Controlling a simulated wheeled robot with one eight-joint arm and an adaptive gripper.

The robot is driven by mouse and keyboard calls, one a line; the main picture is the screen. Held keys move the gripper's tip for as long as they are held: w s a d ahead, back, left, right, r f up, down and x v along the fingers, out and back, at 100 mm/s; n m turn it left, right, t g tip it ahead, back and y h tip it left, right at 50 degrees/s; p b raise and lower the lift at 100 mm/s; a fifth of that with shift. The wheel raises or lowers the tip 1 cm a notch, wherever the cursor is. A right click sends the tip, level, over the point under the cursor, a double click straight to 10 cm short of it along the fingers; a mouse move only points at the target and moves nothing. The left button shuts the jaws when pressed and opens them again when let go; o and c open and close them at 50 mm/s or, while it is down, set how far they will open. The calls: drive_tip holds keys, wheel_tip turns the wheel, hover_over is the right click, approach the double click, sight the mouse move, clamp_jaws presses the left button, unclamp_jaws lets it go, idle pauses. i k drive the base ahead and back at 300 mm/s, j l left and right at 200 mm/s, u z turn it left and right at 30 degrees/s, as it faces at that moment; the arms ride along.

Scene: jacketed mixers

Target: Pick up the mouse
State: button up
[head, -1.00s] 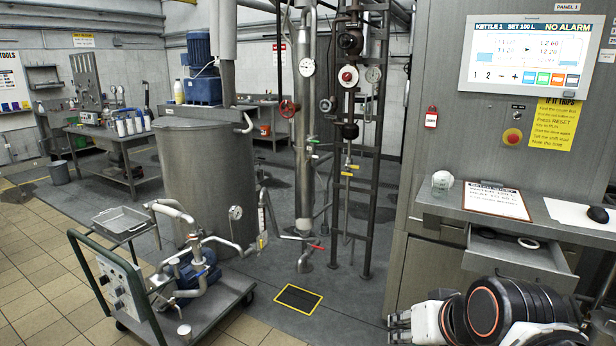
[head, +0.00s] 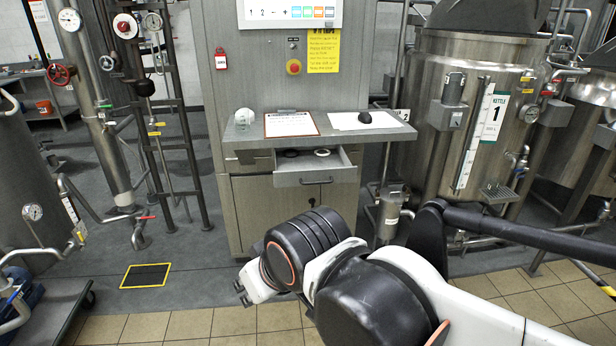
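The mouse (head: 365,117) is small and black. It sits on a white sheet (head: 345,122) at the right part of the metal shelf (head: 230,133) of the control cabinet. My arm reaches in from the lower right of the head view. My gripper (head: 241,291) is at the arm's far end, low in front of the cabinet, left of and well below the mouse, and apart from it. My own wrist hides most of the gripper, so its opening does not show clearly.
An open drawer (head: 317,178) juts out under the shelf with dark and white rings inside. A red-framed sheet (head: 291,124) and a whitish rounded object (head: 245,116) lie left of the mouse. Kettle 1 (head: 440,80) stands at the right. Floor before the cabinet is clear.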

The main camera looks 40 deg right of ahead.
sight(366, 118)
drive_tip(key=z, duration=1.5)
drive_tip(key=i+j+z, duration=0.25)
drive_tip(key=i, duration=0.35)
drive_tip(key=i+j+z, duration=0.2)
drive_tip(key=i, duration=0.4)
drive_tip(key=i+j+z, duration=0.25)
drive_tip(key=i+j, duration=0.25)
